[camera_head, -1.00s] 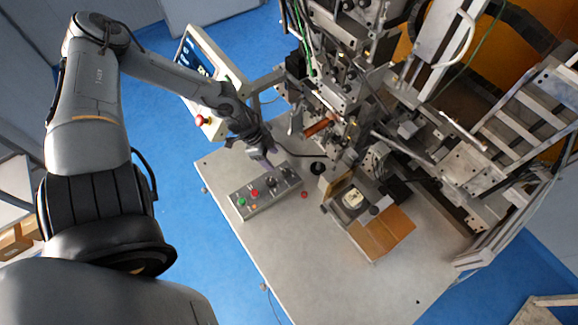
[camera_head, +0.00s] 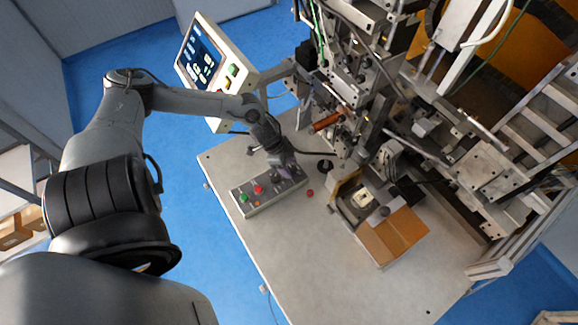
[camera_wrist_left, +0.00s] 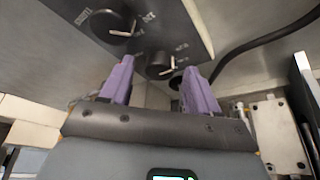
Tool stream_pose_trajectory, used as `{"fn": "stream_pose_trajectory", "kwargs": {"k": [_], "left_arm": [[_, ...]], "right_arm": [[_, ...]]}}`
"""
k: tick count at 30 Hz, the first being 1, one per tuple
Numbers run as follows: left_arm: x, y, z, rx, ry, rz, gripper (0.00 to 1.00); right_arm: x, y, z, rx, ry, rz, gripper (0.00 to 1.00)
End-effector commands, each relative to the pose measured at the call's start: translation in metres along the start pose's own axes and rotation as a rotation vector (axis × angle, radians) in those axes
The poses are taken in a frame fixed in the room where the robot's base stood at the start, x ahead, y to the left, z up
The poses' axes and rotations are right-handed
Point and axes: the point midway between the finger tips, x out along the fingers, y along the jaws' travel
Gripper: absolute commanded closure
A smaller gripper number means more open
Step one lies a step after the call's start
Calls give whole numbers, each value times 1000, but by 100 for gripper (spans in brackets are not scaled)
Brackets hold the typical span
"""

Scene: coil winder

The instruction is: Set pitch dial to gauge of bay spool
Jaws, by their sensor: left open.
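The grey control box (camera_head: 262,202) lies on the table, with a green button (camera_head: 243,197), a red button (camera_head: 258,189) and dark knobs. In the left wrist view its panel shows a dark dial (camera_wrist_left: 110,24) with a white pointer and a second dial (camera_wrist_left: 158,66). Their lettering is too small to read surely. My left gripper (camera_head: 286,172) is over the box's right part. Its purple fingers (camera_wrist_left: 158,76) are open, on either side of the second dial in the picture; contact cannot be told. A copper-coloured spool (camera_head: 327,122) sits at the winder; its gauge is unreadable.
A screen panel (camera_head: 215,72) stands behind my left arm. The winder (camera_head: 375,85) fills the back right. An open box with a brown flap (camera_head: 395,236) sits right of the control box. A small red piece (camera_head: 310,193) lies between. The front table (camera_head: 315,270) is clear.

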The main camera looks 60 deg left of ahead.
Motion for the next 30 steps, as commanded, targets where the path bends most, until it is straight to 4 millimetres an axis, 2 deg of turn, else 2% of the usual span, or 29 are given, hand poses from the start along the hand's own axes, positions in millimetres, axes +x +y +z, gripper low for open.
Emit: {"fn": "stream_pose_trajectory", "kwargs": {"k": [13, 24, 30], "left_arm": [[6, 0, 0, 2, -1, 1, 41], [6, 1, 0, 1, 0, 1, 95], [6, 0, 0, 15, 0, 7, 95]], "right_arm": [[0, 0, 0, 0, 2, -1, 57], [1, 2, 0, -8, 1, 5, 57], [2, 2, 0, -8, 1, 6, 57]]}}
